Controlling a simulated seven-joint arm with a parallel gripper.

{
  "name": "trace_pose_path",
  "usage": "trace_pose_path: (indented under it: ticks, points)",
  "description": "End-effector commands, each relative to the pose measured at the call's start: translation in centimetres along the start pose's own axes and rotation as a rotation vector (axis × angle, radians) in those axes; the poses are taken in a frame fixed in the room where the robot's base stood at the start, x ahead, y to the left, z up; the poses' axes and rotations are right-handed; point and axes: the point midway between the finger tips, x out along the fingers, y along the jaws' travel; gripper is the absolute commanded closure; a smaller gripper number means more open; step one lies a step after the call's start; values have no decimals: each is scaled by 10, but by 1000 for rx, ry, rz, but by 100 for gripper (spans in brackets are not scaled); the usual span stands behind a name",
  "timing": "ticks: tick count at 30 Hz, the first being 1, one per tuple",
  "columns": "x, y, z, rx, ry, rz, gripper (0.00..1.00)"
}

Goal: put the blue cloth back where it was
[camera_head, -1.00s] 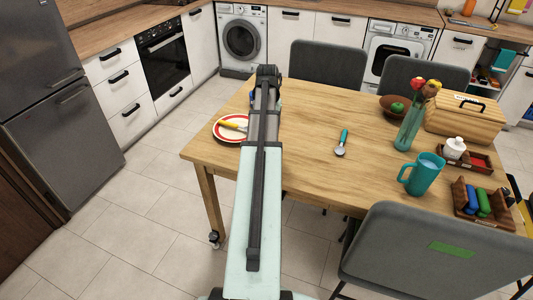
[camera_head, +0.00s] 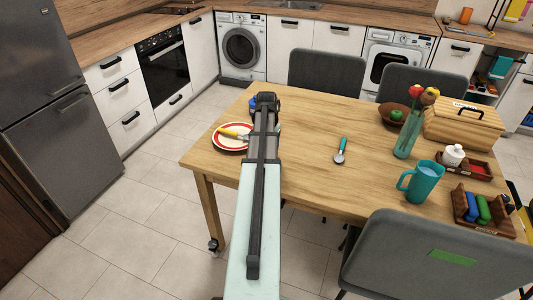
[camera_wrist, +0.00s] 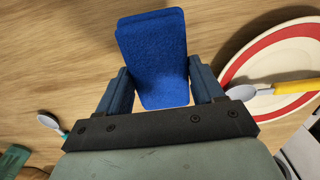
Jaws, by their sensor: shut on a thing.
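The blue cloth (camera_wrist: 152,55) is a folded, deep blue pad between the fingers of my gripper (camera_wrist: 158,70) in the wrist view. My gripper is shut on it. The wooden table top shows beneath and around it. In the head view my gripper (camera_head: 265,100) is over the far left part of the table, and my arm hides most of it. A small bit of the blue cloth (camera_head: 252,103) shows at its left side. I cannot tell whether the cloth touches the table.
A red-rimmed white plate (camera_head: 229,146) with a yellow-handled utensil lies close left of my arm. A teal-handled spoon (camera_head: 340,152) lies mid-table. A teal mug (camera_head: 421,182), a flower vase (camera_head: 408,132), a bowl (camera_head: 393,115) and a wooden box (camera_head: 462,124) stand at right.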

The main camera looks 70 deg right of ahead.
Motion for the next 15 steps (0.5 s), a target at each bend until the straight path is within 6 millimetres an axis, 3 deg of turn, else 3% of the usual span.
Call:
trace_pose_path:
  ticks: [7, 15]
  points:
    - [28, 0, 1, -1, -1, 1, 61]
    - [32, 0, 0, -1, 1, 0, 61]
